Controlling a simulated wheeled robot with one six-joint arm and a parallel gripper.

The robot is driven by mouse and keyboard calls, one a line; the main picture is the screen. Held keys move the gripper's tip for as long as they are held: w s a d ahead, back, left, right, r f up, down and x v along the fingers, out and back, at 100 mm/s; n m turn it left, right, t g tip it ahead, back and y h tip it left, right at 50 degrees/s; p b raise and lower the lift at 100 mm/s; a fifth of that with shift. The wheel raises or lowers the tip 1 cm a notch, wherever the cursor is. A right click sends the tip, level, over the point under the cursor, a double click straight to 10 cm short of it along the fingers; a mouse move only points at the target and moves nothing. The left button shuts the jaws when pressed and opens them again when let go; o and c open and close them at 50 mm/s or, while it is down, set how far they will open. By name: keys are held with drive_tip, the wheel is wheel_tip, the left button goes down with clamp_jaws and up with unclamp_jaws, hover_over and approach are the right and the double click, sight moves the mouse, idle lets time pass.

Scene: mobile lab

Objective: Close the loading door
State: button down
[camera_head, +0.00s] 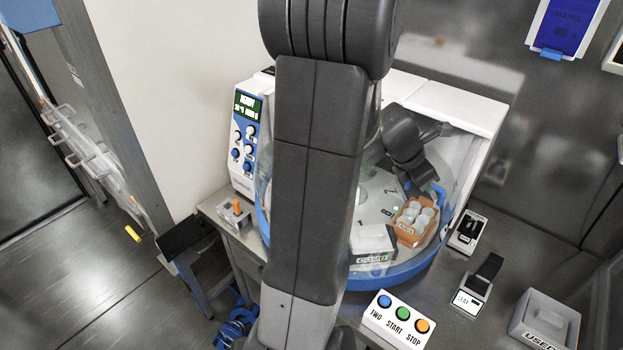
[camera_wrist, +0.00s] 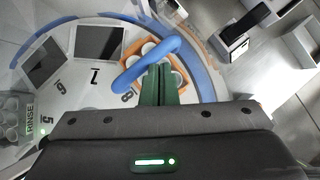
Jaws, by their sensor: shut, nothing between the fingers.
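The white and blue machine (camera_head: 247,135) stands on the bench behind my arm, with a round, numbered carousel (camera_head: 375,190) inside. A clear, curved cover fronts it, and a blue bar handle (camera_head: 438,193) shows at the right side. The same curved blue handle (camera_wrist: 146,64) crosses just ahead of my fingers in the wrist view. My gripper (camera_wrist: 158,84) has its green fingers shut and empty, close to the handle; I cannot tell whether they touch. In the head view my gripper (camera_head: 427,183) is partly hidden by the wrist. How far the door stands open is unclear.
An orange rack (camera_head: 408,232) with white-capped vials sits by carousel position 8. A button box (camera_head: 398,319) stands at the bench front. Small devices (camera_head: 468,230) and a grey bin (camera_head: 543,320) marked USED lie right. Open floor (camera_head: 100,290) is left.

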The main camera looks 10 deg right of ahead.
sight(425, 194)
drive_tip(key=shift+w+d+p, duration=0.55)
drive_tip(key=shift+w+d, duration=0.8)
drive_tip(key=shift+d, duration=0.2)
drive_tip(key=shift+r, duration=0.15)
